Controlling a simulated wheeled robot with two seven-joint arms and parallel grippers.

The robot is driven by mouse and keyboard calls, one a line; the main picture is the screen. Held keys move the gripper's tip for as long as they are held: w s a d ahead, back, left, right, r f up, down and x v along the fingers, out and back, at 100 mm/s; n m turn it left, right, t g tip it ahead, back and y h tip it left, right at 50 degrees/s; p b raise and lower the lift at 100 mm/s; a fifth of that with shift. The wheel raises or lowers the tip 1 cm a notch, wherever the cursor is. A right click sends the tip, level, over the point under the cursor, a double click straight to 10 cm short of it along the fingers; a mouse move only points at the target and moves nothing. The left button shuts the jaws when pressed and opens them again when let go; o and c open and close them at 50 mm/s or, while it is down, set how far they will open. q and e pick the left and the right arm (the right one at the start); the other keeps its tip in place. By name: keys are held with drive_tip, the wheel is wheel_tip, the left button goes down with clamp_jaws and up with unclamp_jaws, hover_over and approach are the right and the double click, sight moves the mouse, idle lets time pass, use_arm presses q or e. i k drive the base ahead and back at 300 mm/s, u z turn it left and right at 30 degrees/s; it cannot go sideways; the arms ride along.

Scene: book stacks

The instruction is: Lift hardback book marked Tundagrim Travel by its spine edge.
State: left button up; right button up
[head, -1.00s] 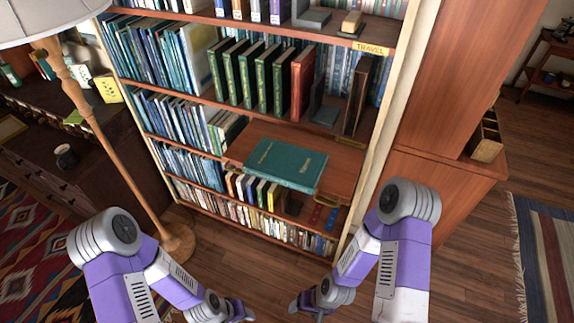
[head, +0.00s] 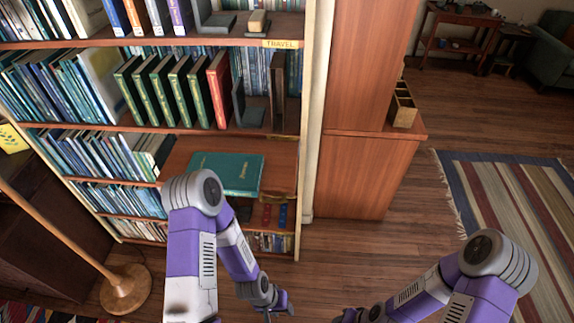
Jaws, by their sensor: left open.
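A teal hardback book (head: 232,170) lies flat on a pulled-out wooden shelf board (head: 280,160) in the bookcase. Gold lettering shows on it but is too small to read. My left arm stands in front of the book's lower left part. My left gripper (head: 279,311) is low in the picture, below and in front of the shelf, apart from the book and holding nothing I can see. My right arm comes in from the lower right; its gripper is cut off or hidden at the bottom edge, so its jaws do not show.
Green books and a red book (head: 219,90) stand on the shelf above, beside a dark bookend (head: 243,108). A floor lamp (head: 124,289) stands at the lower left. A wooden cabinet (head: 358,175) adjoins the bookcase on the right. Open floor and a striped rug (head: 520,200) lie further right.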

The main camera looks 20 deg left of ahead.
sight(224, 173)
drive_tip(key=z, duration=0.7)
drive_tip(key=k, duration=1.1)
drive_tip(key=u, duration=1.6)
drive_tip(key=i, duration=0.45)
